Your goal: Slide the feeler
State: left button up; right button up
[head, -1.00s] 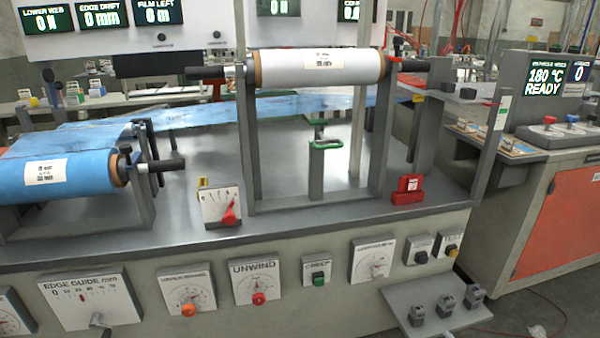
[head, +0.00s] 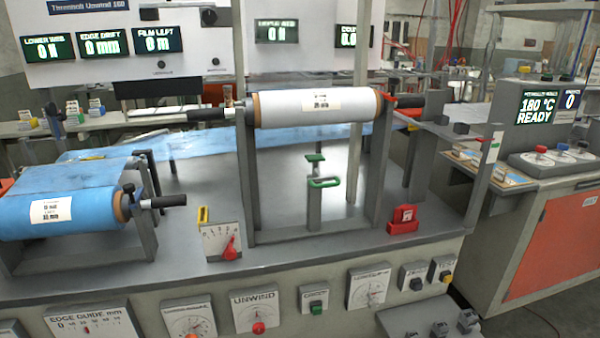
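No part in view is plainly marked as the feeler, and I cannot tell which one it is. A grey post with a green loop handle (head: 323,183) stands on the machine bed below the white film roll (head: 318,105). A small green pad (head: 315,158) shows just behind the handle. To their left, a white scale plate (head: 217,240) carries a red pointer (head: 230,250), with a yellow tab (head: 203,215) at its upper left corner. A blue film roll (head: 58,212) sits on a stand at the left. Neither of my grippers is in view.
A red block (head: 403,220) sits on the bed's right part. The front panel holds the unwind dial (head: 257,311) and several other controls. A console with an orange door (head: 565,245) stands at the right.

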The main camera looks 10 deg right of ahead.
aim_at(314, 159)
jog(key=k, duration=0.65)
jog(key=u, duration=0.4)
jog(key=i, duration=1.65)
jog(key=z, duration=0.4)
